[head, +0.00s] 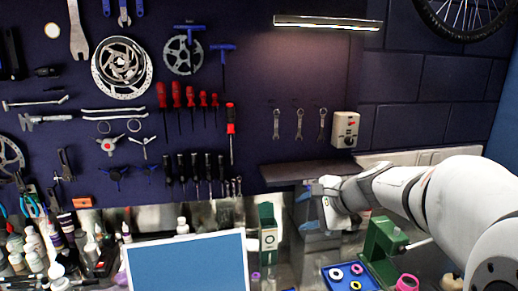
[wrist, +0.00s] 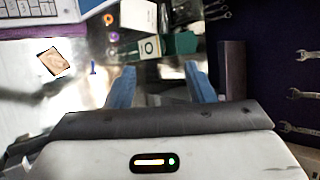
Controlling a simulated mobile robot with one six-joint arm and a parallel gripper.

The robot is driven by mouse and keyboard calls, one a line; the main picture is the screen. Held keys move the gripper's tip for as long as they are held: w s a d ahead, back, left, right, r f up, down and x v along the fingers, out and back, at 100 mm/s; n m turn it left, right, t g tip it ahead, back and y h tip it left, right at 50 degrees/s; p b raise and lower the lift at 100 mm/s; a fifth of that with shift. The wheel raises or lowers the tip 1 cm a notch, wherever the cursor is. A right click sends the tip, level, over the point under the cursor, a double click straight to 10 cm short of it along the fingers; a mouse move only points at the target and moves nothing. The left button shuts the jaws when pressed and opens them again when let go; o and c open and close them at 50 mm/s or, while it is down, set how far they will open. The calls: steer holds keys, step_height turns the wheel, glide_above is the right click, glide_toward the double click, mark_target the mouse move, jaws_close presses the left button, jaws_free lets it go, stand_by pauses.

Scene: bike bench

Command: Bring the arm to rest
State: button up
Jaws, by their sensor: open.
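My arm reaches in from the right in the head view, with my gripper (head: 306,214) over the back of the bench below a dark shelf. In the wrist view my gripper (wrist: 161,86) has its two blue fingers well apart, with nothing between them. A green and white box (head: 268,232) stands just left of my gripper in the head view. The box (wrist: 150,47) lies beyond the fingertips in the wrist view, apart from them.
A green tool (head: 382,245) stands beneath my arm beside a blue tray (head: 345,279). A blue screen (head: 188,265) stands at the front. Bottles (head: 35,244) crowd the left. Wrenches (head: 299,125) hang on the wall behind, under a lamp (head: 328,22).

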steer(key=s+d+f+n+g+h, duration=0.1)
steer(key=s+f+n+g+h, duration=0.1)
steer(key=s+n, duration=0.5)
steer(key=s+d+f+n+g+h, duration=0.2)
steer(key=s+f+n+h, duration=0.2)
steer(key=s, duration=1.1)
step_height(320, 180, down, 3)
steer(key=n, duration=0.3)
steer(key=shift+s+d+h, duration=0.25)
steer(key=shift+s+h, duration=0.05)
steer(key=shift+h, duration=0.1)
